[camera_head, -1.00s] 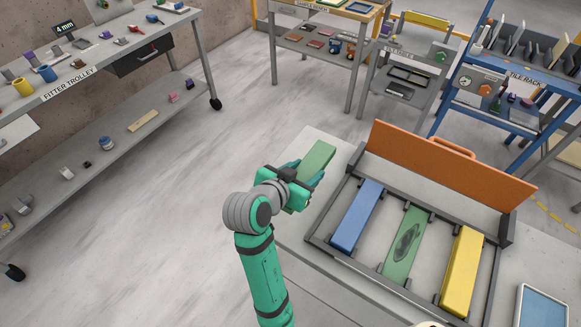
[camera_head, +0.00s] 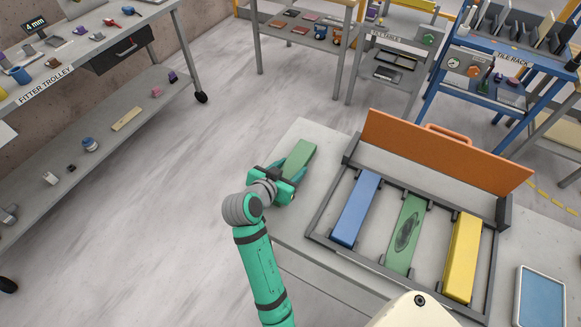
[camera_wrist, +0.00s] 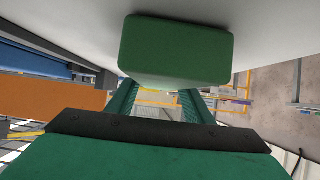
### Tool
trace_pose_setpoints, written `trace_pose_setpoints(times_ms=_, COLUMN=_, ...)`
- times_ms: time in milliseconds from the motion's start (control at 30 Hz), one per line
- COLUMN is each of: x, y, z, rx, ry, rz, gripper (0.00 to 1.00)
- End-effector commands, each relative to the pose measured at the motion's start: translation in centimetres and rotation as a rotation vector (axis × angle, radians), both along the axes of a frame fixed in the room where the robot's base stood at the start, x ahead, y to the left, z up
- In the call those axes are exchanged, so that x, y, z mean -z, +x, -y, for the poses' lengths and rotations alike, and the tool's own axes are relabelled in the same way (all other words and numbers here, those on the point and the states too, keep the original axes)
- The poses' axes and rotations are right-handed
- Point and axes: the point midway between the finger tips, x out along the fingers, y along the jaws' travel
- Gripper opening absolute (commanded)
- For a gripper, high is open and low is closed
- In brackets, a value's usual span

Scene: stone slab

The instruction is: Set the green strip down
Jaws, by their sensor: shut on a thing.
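The green strip (camera_head: 299,158) is held in my gripper (camera_head: 287,178) over the left end of the pale slab (camera_head: 318,137), left of the tray. I cannot tell whether its underside touches the slab. In the wrist view, the strip's green end (camera_wrist: 175,48) shows beyond the two fingers (camera_wrist: 158,103), with the pale surface close around it. The frame-like grey tray (camera_head: 345,255) holds a blue strip (camera_head: 356,208), a green piece with a dark oval mark (camera_head: 406,234) and a yellow strip (camera_head: 462,257), side by side.
An orange panel with a handle (camera_head: 440,152) stands along the tray's back edge. A blue-topped pad (camera_head: 541,302) lies at the right. A fitter trolley (camera_head: 90,75) stands at left, a blue tile rack (camera_head: 500,70) at back right. Open floor lies between.

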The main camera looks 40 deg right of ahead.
Motion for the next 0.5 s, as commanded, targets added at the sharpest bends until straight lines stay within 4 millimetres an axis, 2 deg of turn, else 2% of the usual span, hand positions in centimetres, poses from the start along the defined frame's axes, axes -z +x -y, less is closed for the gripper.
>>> trace_pose_setpoints(times_ms=300, x=0.10, y=0.05, z=-0.02, rx=0.000, ry=-0.002, rz=0.002, gripper=0.12)
trace_pose_setpoints(times_ms=333, x=0.22, y=0.04, z=-0.03, rx=-0.001, ry=-0.001, rz=0.001, gripper=0.49)
trace_pose_setpoints(times_ms=400, x=0.18, y=0.03, z=-0.02, rx=0.000, ry=0.000, rz=0.002, gripper=0.65)
trace_pose_setpoints(times_ms=500, x=0.18, y=0.03, z=-0.02, rx=0.000, ry=0.000, rz=0.002, gripper=0.65)
